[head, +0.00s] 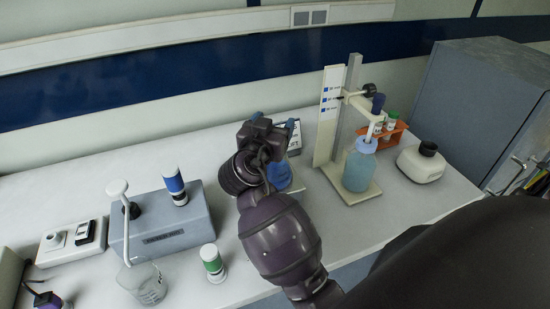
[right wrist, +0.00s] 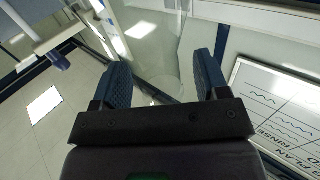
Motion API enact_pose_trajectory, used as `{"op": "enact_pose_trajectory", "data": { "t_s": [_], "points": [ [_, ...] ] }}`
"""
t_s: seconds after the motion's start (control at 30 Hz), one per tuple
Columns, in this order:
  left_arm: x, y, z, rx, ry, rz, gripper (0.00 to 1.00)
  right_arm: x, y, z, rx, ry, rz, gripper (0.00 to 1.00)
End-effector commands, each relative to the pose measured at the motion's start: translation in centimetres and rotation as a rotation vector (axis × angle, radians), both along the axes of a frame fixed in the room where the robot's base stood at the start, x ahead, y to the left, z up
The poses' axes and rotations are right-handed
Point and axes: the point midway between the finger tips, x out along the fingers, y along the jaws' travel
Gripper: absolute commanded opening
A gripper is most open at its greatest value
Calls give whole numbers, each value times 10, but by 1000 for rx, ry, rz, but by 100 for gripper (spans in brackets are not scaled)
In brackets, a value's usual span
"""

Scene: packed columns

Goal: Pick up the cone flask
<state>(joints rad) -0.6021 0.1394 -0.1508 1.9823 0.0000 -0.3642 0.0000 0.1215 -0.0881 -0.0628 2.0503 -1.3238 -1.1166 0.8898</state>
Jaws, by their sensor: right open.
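A flask with blue liquid (head: 279,176), likely the cone flask, stands on the bench behind my right arm. The arm and gripper hide its upper part and left side, so its full shape cannot be told. My right gripper (head: 273,121) is open above and behind it. In the right wrist view, the two blue fingers of my right gripper (right wrist: 160,60) are apart. A large piece of clear glass (right wrist: 156,45) shows beyond and between them; whether it touches a finger cannot be told. My left gripper cannot be made out.
A stand (head: 327,112) and a bottle of pale blue liquid (head: 357,172) are right of the gripper. An orange tube rack (head: 397,136) and white device (head: 420,166) lie beyond.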

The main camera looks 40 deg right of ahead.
Motion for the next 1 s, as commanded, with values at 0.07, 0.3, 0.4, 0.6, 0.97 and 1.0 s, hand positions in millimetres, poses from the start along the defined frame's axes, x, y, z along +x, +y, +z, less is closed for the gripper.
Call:
{"op": "enact_pose_trajectory", "data": {
  "t_s": [0.07,0.3,0.4,0.6,0.97,1.0],
  "points": [
    [-1,0,0,0,1,0,43,0,0,0,0,0,0,68],
    [-4,2,-2,3,8,1,43,0,0,0,0,0,0,42],
    [-4,2,-2,3,8,1,43,0,0,0,0,0,0,26],
    [-4,2,-2,3,8,1,43,0,0,0,0,0,0,0],
    [-2,1,0,2,6,0,43,1,0,4,0,-3,1,0],
    [-2,1,2,2,5,0,43,2,-1,6,0,-3,2,0]
  ]
}}
